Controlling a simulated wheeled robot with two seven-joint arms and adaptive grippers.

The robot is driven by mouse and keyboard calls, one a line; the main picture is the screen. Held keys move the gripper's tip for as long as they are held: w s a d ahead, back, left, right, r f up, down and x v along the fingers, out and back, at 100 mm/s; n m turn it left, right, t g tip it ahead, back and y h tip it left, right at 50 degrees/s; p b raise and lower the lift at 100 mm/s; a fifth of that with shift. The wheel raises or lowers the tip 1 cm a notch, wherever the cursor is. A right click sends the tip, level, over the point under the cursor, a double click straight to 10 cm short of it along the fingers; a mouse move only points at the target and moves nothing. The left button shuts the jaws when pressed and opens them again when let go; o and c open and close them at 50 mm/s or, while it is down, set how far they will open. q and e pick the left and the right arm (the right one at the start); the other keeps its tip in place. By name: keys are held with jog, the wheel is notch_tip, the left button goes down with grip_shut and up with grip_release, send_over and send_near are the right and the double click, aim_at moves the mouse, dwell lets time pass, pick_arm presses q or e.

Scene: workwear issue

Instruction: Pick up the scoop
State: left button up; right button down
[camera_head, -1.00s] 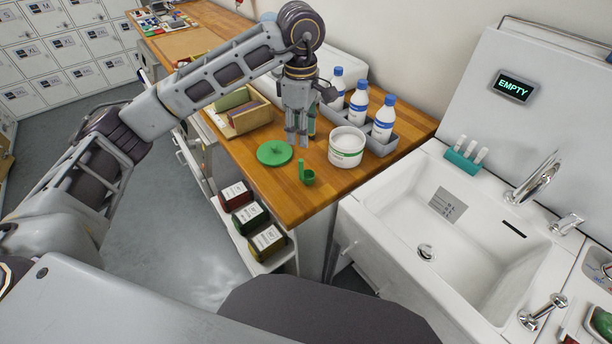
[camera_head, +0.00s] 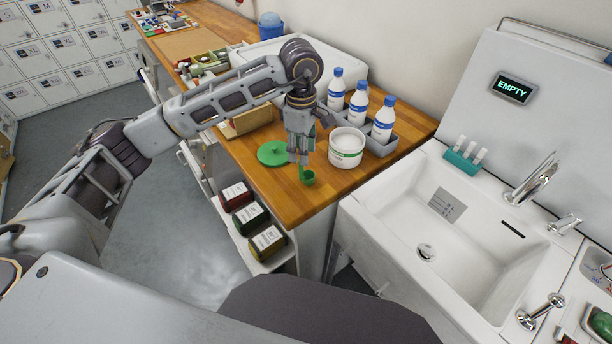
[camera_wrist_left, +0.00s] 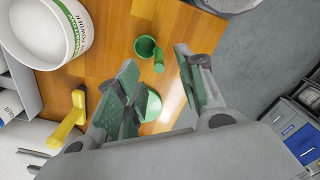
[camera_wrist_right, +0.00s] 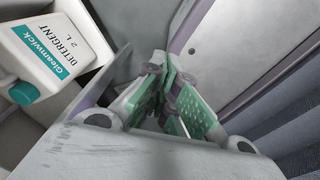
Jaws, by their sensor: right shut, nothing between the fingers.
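In the left wrist view the scoop's cup (camera_wrist_left: 145,47) and handle show just beyond my fingers. My left gripper (camera_head: 298,159) points down right above the scoop, partly covering its handle in the head view. Its fingers (camera_wrist_left: 160,78) are open, and the handle lies near the gap between them; I cannot tell whether it is inside. My right gripper (camera_wrist_right: 170,88) is shut and empty, away from the counter; it does not show in the head view.
A white tub (camera_head: 346,150) stands close right of the scoop. A green lid (camera_head: 273,154) lies to its left. Blue-capped bottles (camera_head: 357,108) stand in a grey tray behind. The sink (camera_head: 455,225) is to the right. A detergent bottle (camera_wrist_right: 45,55) is near my right gripper.

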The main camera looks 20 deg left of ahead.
aim_at(302, 176)
pick_arm(q)
notch_tip(302, 176, down, 2)
jog(key=shift+f, duration=0.5)
jog(key=shift+w+a+f+p, duration=0.15)
jog(key=shift+f+p, duration=0.15)
jog(key=shift+f, duration=0.25)
notch_tip(302, 176, down, 3)
jog(key=shift+a+r+p, duration=0.1)
jog(key=shift+r+p, duration=0.1)
jog(key=shift+p, duration=0.15)
jog(key=shift+f, duration=0.55)
pick_arm(e)
jog(key=shift+s+a+r, duration=0.1)
jog(key=shift+a+r, duration=0.6)
jog(key=shift+a, duration=0.25)
pick_arm(q)
jog(key=shift+c, duration=0.3)
pick_arm(e)
jog(key=shift+w, duration=0.35)
